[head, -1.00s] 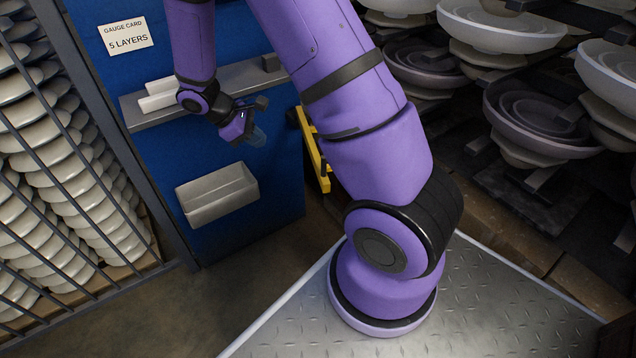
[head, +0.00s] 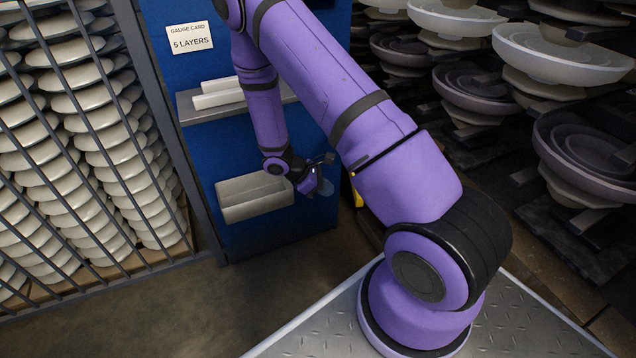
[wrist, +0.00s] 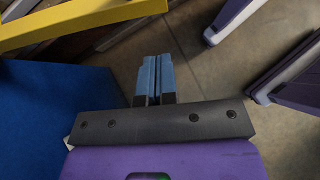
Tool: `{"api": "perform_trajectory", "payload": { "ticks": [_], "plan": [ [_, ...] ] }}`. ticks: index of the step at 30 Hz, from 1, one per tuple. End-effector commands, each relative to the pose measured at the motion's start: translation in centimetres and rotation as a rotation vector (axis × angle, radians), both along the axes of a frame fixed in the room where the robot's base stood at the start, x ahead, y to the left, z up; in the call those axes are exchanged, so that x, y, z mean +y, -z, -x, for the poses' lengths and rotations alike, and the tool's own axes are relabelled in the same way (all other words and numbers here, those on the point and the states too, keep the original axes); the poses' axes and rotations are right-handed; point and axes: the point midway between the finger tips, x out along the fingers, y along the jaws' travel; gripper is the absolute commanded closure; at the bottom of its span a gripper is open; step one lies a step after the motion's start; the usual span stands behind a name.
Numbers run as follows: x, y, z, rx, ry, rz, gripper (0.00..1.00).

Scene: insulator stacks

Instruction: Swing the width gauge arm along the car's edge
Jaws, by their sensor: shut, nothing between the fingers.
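The yellow gauge arm (wrist: 75,22) crosses the upper left of the wrist view as a flat bar. In the head view only a sliver of yellow (head: 356,192) shows; my own arm hides the rest. The car (head: 548,277) is a brown, blocky deck under the insulator stacks at right. My gripper (head: 325,191) hangs in front of the blue panel's right edge, right of the grey tray. In the wrist view its blue fingers (wrist: 155,76) are together, with nothing between them. They are apart from the yellow bar, below and right of it in the picture.
The blue panel (head: 165,105) carries a gauge card (head: 190,38) reading "5 LAYERS", a shelf with white bars (head: 220,97) and a grey tray (head: 254,200). A barred cage (head: 75,150) of insulators stands left. Large insulator stacks (head: 590,150) crowd the right. Bare floor lies below.

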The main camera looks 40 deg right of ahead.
Motion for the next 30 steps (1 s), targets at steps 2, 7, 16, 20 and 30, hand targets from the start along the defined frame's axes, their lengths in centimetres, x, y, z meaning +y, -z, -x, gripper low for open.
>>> {"api": "perform_trajectory", "payload": {
  "ticks": [2, 7, 16, 20, 30],
  "plan": [
    [-0.9, 1.1, 0.8, 0.005, 0.002, -0.001, 1.00],
    [-2.9, 2.5, 2.1, 0.002, 0.002, -0.001, 1.00],
    [-5.3, 2.4, 3.6, 0.001, 0.001, -0.001, 1.00],
    [-5.5, 2.5, 3.8, 0.000, 0.001, -0.001, 1.00],
    [-5.7, 2.4, 3.7, 0.000, -0.004, -0.001, 1.00]
  ]
}}
